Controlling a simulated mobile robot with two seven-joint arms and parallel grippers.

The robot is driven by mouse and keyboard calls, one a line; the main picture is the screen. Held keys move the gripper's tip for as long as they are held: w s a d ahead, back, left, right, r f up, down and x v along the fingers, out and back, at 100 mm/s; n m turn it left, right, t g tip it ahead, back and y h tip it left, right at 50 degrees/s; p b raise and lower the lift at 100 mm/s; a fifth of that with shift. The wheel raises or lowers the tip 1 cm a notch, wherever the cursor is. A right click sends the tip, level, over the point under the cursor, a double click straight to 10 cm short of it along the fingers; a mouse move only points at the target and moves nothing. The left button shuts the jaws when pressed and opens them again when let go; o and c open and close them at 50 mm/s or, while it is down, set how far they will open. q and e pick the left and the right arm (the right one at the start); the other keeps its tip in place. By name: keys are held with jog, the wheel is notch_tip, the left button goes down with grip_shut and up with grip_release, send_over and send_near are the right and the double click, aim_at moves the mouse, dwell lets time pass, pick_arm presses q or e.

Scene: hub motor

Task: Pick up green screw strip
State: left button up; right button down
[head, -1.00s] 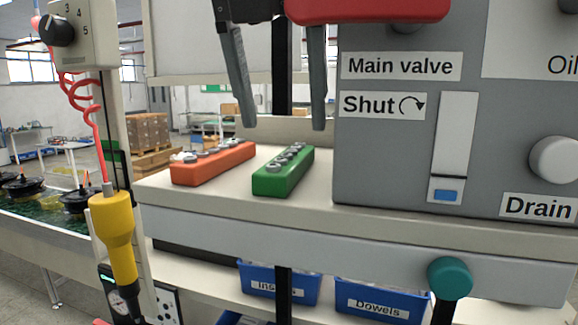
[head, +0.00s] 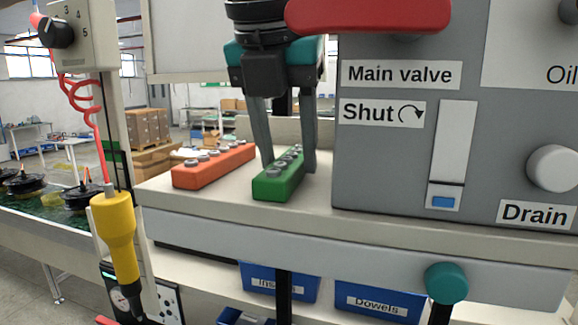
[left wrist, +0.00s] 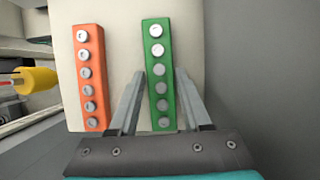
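The green screw strip (head: 278,185) lies on the light shelf (head: 328,197), with several grey screws along its top. In the left wrist view the green strip (left wrist: 159,50) runs away from the gripper. My left gripper (head: 290,168) points down over it, with one finger on each side of the strip. The left fingers (left wrist: 160,72) are apart, with a gap visible to the strip, at least near their bases. Whether the tips touch it is hard to tell. The right gripper is not in view.
An orange screw strip (head: 205,170) lies to the left of the green one. A grey machine panel (head: 385,160) stands close on the right, with a red handle (head: 380,14) above. A yellow tool (head: 115,235) hangs at the left. Blue bins (head: 380,302) sit below.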

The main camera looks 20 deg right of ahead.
pick_arm(q)
grip_shut()
jog(key=shift+r, duration=0.15)
dwell(0.4)
